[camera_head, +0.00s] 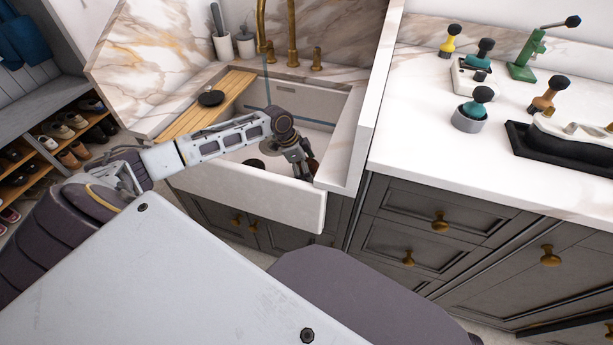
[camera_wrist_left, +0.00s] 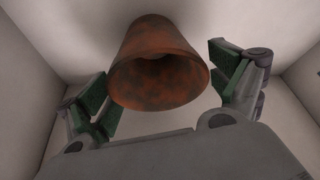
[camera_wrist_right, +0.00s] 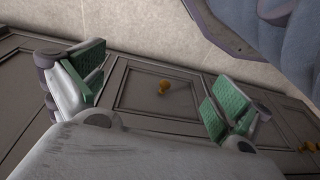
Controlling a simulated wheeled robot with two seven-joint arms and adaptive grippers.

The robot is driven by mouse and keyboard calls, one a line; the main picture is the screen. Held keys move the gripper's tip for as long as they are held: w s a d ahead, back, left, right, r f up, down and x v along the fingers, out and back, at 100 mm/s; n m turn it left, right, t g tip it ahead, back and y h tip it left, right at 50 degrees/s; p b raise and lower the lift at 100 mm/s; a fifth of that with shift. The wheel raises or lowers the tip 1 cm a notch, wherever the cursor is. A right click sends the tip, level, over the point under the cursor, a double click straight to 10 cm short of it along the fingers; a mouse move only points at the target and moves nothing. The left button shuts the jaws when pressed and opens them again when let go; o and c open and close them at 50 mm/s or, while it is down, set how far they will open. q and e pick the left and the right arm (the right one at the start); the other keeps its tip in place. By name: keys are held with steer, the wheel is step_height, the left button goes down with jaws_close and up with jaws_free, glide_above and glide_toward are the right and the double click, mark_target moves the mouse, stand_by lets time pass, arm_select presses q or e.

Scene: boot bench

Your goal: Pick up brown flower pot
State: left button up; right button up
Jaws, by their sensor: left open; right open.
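The brown flower pot (camera_wrist_left: 160,62), rusty and mottled, is in the sink. In the left wrist view it lies between my left gripper's (camera_wrist_left: 166,85) green-padded fingers, its open mouth facing the camera. The fingers are open on either side; I cannot tell whether either touches it. In the head view my left gripper (camera_head: 299,158) reaches down into the sink's right side, and a little of the pot (camera_head: 314,168) shows beside it, the rest hidden. My right gripper (camera_wrist_right: 160,80) is open and empty in front of the grey cabinet doors; the head view does not show it.
The white sink (camera_head: 255,187) has tall walls and a front edge below my left arm. A wooden board (camera_head: 208,105) with a dark round item lies across its left side. Brass taps (camera_head: 291,45) stand behind. The right counter (camera_head: 420,130) holds several knobbed tools.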

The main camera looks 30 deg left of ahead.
arm_select(q)
steer(key=shift+b+x, duration=0.3)
steer(key=shift+x, duration=0.75)
steer(key=shift+d+f, duration=0.2)
steer(key=shift+f, duration=0.4)
arm_select(e)
steer(key=shift+a+r, duration=0.2)
steer(key=shift+r, duration=0.7)
arm_select(q)
steer(key=c, duration=0.9)
arm_select(e)
steer(key=shift+w, duration=0.15)
